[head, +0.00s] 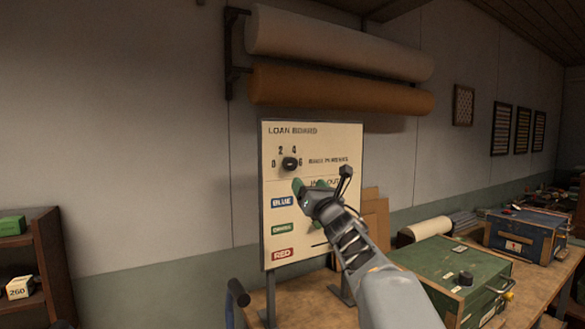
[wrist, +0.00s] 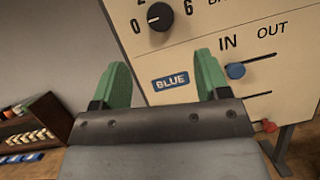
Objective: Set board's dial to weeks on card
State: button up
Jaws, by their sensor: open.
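The loan board (head: 340,142) is a cream panel standing upright on the bench. Its black dial (head: 290,163) sits at the upper left, ringed by the numbers 0, 2, 4 and 6; I cannot tell surely where it points. The dial also shows at the top of the wrist view (wrist: 159,16). My gripper (head: 314,186) is open and empty, its green fingertips in front of the board, below and right of the dial. In the wrist view the fingers (wrist: 163,80) straddle the BLUE label (wrist: 171,82), left of a blue slider knob (wrist: 235,71). I see no readable card.
Below are a green label (head: 283,229), a red label (head: 283,254) and a red slider knob (wrist: 269,126). A green case (head: 450,270) and a blue case (head: 528,236) stand on the bench at right. Paper rolls (head: 335,45) hang above. A shelf (head: 45,250) stands at left.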

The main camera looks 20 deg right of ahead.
aim_at(292, 165)
jog(key=p+x, duration=0.5)
jog(key=x, duration=0.5)
jog(key=shift+w+r, duration=0.15)
jog(key=shift+r, duration=0.05)
jog(key=shift+p+x, duration=0.55)
jog(key=shift+x, duration=0.25)
jog(key=shift+w+f, duration=0.1)
jog(key=shift+f, duration=0.05)
jog(key=c, duration=0.9)
